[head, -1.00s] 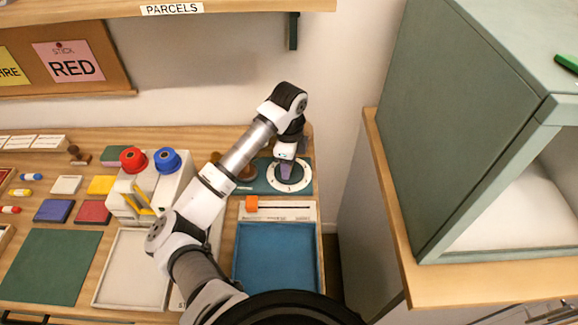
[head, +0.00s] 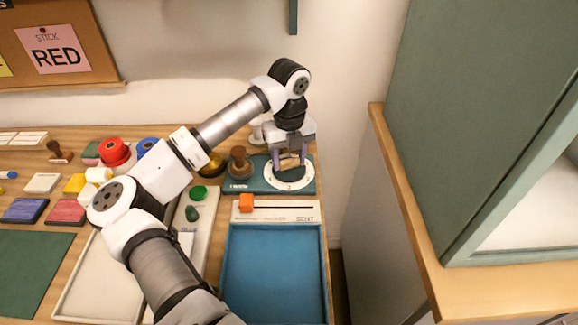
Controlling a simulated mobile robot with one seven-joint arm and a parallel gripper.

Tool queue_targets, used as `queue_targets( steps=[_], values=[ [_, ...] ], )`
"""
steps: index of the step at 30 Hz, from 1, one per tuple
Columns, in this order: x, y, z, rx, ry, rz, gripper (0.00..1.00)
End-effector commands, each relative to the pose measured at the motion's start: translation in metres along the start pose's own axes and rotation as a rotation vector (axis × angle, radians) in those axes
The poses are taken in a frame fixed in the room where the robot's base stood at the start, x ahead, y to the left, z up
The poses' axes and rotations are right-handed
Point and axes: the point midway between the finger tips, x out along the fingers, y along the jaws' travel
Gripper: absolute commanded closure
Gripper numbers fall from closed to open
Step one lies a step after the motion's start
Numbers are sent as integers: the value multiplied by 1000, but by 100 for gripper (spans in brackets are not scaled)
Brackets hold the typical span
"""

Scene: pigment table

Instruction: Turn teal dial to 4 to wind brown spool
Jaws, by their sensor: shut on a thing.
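The teal dial unit (head: 239,185) lies on the table at the back right corner, with a round white numbered face (head: 290,184). My gripper (head: 290,163) points down over this face, its two fingers shut on the dial's tan knob (head: 289,160). The numbers are too small to read, so I cannot tell the setting. The brown spool (head: 239,163) stands upright at the left of the teal unit, apart from my gripper.
A slider box with an orange knob (head: 246,203) and a blue tray (head: 232,270) lie in front of the dial. Red and blue spools, pads and a stamp (head: 58,152) are left. A green cabinet (head: 465,130) rises at right.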

Motion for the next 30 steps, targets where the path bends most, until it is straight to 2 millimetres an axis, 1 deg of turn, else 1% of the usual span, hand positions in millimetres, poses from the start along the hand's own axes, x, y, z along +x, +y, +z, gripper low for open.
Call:
queue_targets(
  steps=[1, 30],
  values=[
    [5, 0, 0, 45, -3, 1, 74],
    [1, 0, 0, 965, -2, 0, 74]
  ],
)
